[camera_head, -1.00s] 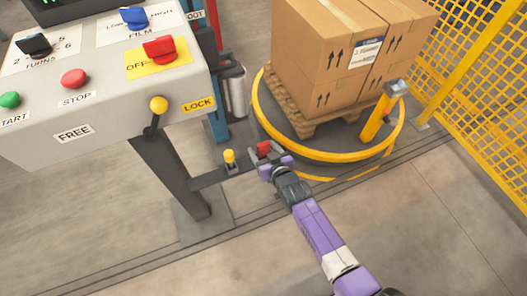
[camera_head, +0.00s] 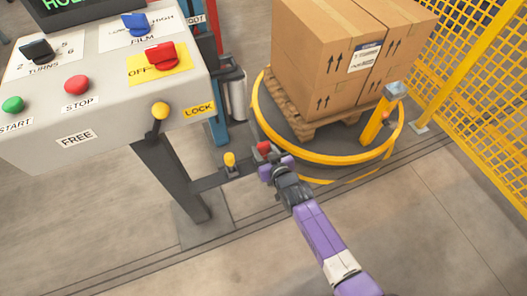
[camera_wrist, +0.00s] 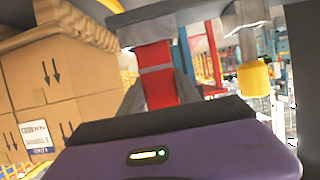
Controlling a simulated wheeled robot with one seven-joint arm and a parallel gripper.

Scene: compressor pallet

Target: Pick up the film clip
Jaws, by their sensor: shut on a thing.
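The film clip (camera_head: 264,147) is a small red piece at the tip of my gripper (camera_head: 270,160), beside the low dark bracket under the control console. In the wrist view the red clip (camera_wrist: 157,75) stands upright between the grey fingers of my gripper (camera_wrist: 158,92), which is shut on it. A grey band crosses the clip. Its lower part is hidden behind the purple gripper body.
A yellow-tipped peg (camera_head: 230,160) stands on the bracket just left of my gripper. The turntable (camera_head: 330,158) with stacked cartons (camera_head: 330,60) and a yellow post (camera_head: 376,122) lies behind and right. The control console (camera_head: 100,110) is at left, a yellow mesh fence (camera_head: 480,60) at right.

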